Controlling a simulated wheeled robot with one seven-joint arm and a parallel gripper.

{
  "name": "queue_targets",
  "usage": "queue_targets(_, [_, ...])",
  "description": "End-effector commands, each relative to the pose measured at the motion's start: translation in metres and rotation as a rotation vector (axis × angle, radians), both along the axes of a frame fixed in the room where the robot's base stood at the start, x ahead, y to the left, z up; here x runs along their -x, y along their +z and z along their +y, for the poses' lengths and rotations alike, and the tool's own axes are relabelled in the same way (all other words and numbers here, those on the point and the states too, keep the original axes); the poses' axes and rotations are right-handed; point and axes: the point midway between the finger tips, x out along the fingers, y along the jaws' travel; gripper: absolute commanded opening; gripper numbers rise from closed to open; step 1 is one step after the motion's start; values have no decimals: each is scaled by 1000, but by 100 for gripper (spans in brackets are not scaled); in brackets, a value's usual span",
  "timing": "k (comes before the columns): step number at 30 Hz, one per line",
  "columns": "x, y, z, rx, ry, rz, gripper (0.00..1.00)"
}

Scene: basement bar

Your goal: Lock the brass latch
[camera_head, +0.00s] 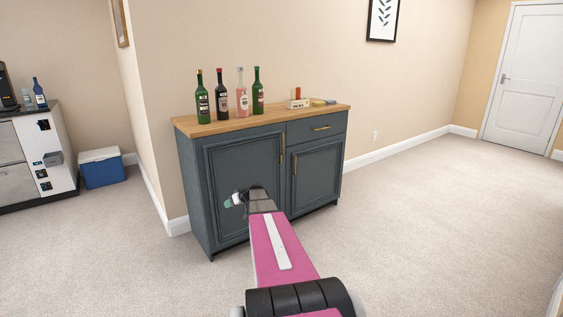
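A dark blue-grey cabinet (234,180) with a wooden top stands against the wall. It has two doors and a drawer at the upper right. Brass-coloured vertical handles, a left one (281,148) and a right one (294,164), sit near where the doors meet, and a brass drawer handle (321,128) is above. I cannot make out a separate brass latch. My gripper (232,200) is in front of the left door's lower part, left of the handles. Its small fingers point left; whether they touch the door, and whether they are open, is unclear. My pink arm hides part of the cabinet front.
Several bottles (221,96) stand on the wooden top, beside a small white labelled box (298,103) and a small yellowish item (318,102). A blue cooler (101,170) and a white-sided unit (54,165) are at left. The carpet (430,210) at right is clear.

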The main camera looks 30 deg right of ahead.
Motion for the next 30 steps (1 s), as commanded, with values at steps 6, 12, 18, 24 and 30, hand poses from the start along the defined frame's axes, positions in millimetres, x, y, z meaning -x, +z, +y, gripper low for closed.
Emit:
queue_targets(6, [-81,15,-139,0,-105,-279,38])
queue_targets(12, [-123,33,-280,56,-244,-513,38])
queue_targets(18, [-136,47,-399,134,-379,-672,38])
queue_targets(24, [-135,54,-449,175,-441,-731,38])
queue_targets(30, [-143,55,-451,179,-446,-737,38])
